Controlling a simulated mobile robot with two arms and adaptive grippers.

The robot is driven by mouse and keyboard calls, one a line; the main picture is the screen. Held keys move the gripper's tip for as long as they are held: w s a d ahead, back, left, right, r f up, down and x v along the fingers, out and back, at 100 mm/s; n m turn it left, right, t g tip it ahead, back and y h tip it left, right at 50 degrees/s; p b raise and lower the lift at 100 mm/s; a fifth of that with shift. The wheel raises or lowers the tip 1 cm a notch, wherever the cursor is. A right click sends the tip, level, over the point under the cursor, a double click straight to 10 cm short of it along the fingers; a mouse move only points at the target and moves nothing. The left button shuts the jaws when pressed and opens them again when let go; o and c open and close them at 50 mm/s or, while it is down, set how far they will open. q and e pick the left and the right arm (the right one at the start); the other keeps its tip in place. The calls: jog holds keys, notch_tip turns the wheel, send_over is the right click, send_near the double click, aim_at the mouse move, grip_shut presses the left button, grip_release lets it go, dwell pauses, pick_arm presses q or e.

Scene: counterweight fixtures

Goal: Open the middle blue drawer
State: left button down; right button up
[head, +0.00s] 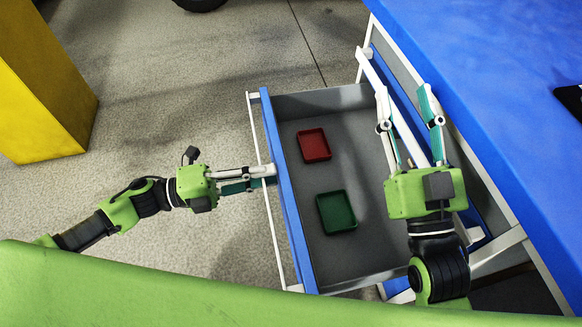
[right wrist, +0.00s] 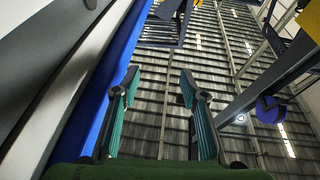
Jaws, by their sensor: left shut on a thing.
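The blue drawer (head: 284,205) stands pulled out from the cabinet, with its grey inside showing. It lies below another blue drawer front with a white bar handle (head: 372,72). My left gripper (head: 272,175) is shut on the white handle (head: 273,232) of the pulled-out drawer, near the middle of its front. My right gripper (head: 408,92) is open above the back of this drawer, its fingers on either side of the upper handle in the head view. The right wrist view shows its parted fingers (right wrist: 157,85) with nothing visible between them.
A red tray (head: 314,146) and a green tray (head: 336,211) lie in the drawer. The blue worktop (head: 490,70) is at the right, with a dark object (head: 571,98) on it. A yellow block (head: 40,85) stands at the left. The floor left of the drawer is clear.

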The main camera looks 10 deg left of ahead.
pick_arm(q)
jog(key=shift+v, duration=1.55)
jog(key=c, duration=1.8)
grip_release()
jog(key=v, duration=1.2)
